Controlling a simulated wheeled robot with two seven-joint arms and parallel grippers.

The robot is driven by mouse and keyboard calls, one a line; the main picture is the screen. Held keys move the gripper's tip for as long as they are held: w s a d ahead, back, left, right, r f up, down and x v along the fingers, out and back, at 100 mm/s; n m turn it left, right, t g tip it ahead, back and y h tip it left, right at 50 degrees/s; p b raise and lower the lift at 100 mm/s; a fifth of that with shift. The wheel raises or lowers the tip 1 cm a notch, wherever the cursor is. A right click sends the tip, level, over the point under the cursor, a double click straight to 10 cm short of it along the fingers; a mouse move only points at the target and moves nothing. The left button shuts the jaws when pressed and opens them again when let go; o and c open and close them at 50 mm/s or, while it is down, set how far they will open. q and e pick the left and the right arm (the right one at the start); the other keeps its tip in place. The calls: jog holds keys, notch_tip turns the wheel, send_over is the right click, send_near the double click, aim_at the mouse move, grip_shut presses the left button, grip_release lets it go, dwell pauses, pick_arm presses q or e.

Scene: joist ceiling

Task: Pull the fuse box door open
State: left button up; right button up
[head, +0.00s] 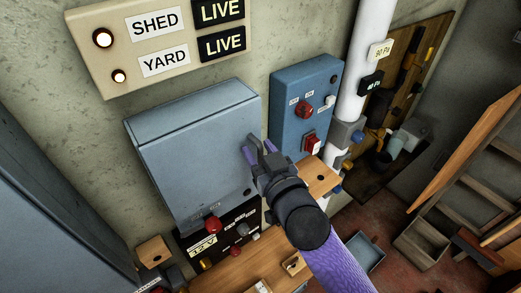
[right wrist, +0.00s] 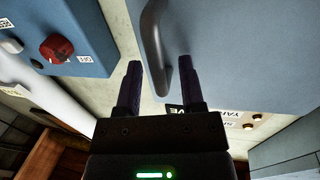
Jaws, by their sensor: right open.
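The fuse box door (head: 192,150) is a grey-blue panel on a wall box in the middle of the head view, and it looks shut. It also fills the upper right of the right wrist view (right wrist: 245,50). Its dark curved handle (right wrist: 152,35) stands at the door's edge. My right gripper (head: 257,147) is open at the door's right edge. In the right wrist view its fingertips (right wrist: 159,64) lie on either side of the handle, with no visible contact. The gripper hides the handle in the head view. My left gripper is not in view.
A blue switch box (head: 290,95) with red knobs is just right of the door, beside a white pipe (head: 365,60). A sign board (head: 120,80) with lamps hangs above. Below are a dark panel (head: 225,232) with knobs and a wooden bench (head: 240,268). A wooden ladder-like frame (head: 480,140) stands right.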

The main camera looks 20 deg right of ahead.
grip_shut()
dwell(1.4)
